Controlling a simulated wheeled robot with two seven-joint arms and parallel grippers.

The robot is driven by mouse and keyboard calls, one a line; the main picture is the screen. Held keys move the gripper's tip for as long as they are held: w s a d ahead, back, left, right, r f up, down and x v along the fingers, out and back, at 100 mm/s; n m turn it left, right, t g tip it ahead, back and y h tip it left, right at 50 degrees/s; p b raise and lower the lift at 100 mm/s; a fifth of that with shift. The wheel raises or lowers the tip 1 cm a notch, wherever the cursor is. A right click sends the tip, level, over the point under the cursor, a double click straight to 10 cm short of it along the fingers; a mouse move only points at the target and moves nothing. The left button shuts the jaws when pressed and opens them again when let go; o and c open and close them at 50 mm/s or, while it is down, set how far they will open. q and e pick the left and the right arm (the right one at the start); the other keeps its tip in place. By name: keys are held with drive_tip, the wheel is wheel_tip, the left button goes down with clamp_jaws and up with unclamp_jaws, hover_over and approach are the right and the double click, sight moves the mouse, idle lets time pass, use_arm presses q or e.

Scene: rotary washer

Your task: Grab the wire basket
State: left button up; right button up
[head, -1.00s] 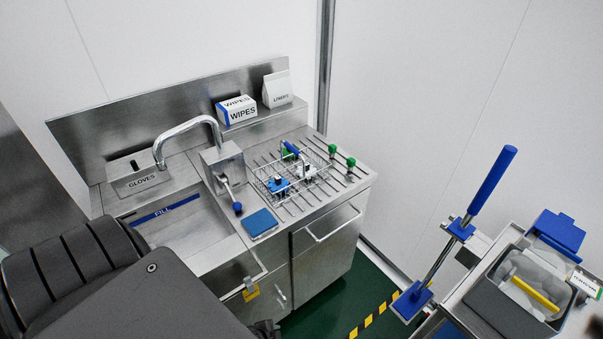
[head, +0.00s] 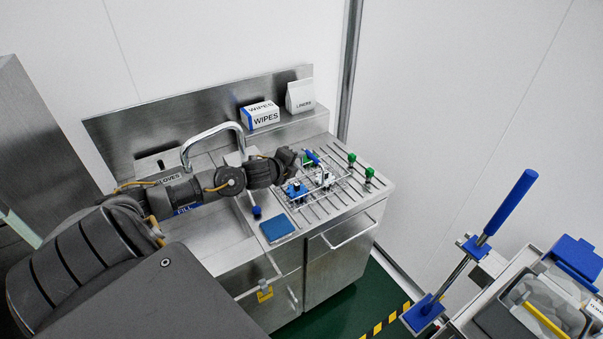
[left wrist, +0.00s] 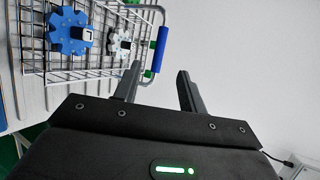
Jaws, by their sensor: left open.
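The wire basket (head: 318,186) stands on the slatted drainboard to the right of the sink. It holds a blue gear-like part (head: 296,190) and a white one (head: 323,179), and has a raised handle with a blue grip (head: 312,157). My left gripper (head: 294,158) is at the basket's back left side, near the handle. In the left wrist view the open, empty fingers (left wrist: 158,84) point toward the basket's edge, and the blue grip (left wrist: 160,50) lies just beyond the left fingertip. Whether they touch is unclear. My right gripper is not in view.
The faucet (head: 212,132) arches over the sink behind my left arm. A blue pad (head: 277,228) lies at the counter's front. Green knobs (head: 369,173) stand right of the basket. A wipes box (head: 260,115) and liners bag (head: 300,97) sit on the back ledge.

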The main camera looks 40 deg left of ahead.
sight(310, 157)
use_arm(q)
drive_tip(key=b+x, duration=0.3)
drive_tip(key=x, duration=0.2)
drive_tip(key=shift+w+a+f, duration=0.1)
drive_tip(key=shift+a+f, duration=0.1)
drive_tip(key=shift+a, duration=0.05)
drive_tip(key=shift+w, duration=0.25)
drive_tip(key=b+x, duration=0.4)
drive_tip(key=shift+w+f, duration=0.25)
drive_tip(key=shift+f, duration=0.15)
drive_tip(key=shift+w, duration=0.25)
drive_tip(key=shift+s+r, duration=0.1)
drive_tip(key=shift+c, duration=0.2)
